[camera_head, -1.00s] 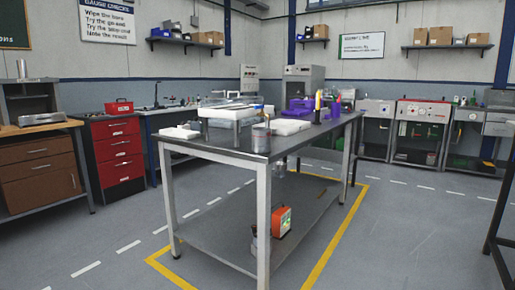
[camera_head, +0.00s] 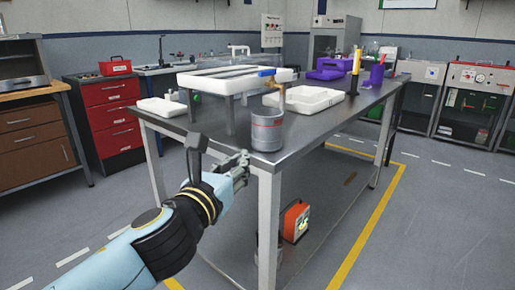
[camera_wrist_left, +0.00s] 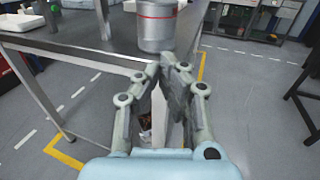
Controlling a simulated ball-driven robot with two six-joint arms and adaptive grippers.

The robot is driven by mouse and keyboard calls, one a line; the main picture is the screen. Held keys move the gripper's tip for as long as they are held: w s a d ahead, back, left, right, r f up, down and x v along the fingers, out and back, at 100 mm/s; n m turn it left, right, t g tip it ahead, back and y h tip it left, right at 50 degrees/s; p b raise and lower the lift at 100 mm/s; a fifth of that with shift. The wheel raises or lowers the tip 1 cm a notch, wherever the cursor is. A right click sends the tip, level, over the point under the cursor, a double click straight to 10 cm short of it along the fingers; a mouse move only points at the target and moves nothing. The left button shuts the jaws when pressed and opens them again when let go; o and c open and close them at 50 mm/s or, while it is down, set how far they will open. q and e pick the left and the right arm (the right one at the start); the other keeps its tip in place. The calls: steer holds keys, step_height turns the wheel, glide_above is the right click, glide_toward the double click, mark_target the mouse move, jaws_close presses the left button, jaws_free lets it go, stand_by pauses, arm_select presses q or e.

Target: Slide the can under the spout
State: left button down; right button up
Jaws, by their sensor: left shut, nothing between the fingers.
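The can (camera_head: 267,130) is a grey metal cylinder with red bands, upright near the front corner of the steel table. It also shows at the top of the left wrist view (camera_wrist_left: 157,28). A brass-coloured spout (camera_head: 282,97) with a blue handle sits at the end of a white raised trough, just behind the can and above it. My left gripper (camera_head: 243,160) is at the table's front edge, left of the can and apart from it. In the left wrist view its fingertips (camera_wrist_left: 167,68) are together and empty, pointing towards the can. My right gripper is not in view.
The white trough (camera_head: 215,82) stands on legs over the table (camera_head: 190,128). A white tray (camera_head: 310,100) lies behind the can and a smaller one (camera_head: 160,107) at left. Purple parts (camera_head: 336,68) are farther back. An orange box (camera_head: 296,222) is on the lower shelf.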

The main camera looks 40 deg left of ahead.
arm_select(q)
glide_toward(265, 135)
steer(key=x, duration=0.6)
steer(key=shift+w+a, duration=0.1)
steer(key=shift+w, duration=0.1)
steer(key=shift+w+a, duration=0.1)
steer(key=shift+w, duration=0.3)
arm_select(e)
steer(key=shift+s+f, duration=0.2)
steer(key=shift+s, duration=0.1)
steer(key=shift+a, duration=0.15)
arm_select(q)
steer(key=x, duration=0.7)
steer(key=shift+s, duration=0.1)
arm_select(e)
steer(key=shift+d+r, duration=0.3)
arm_select(q)
steer(key=shift+s+a+f, duration=0.1)
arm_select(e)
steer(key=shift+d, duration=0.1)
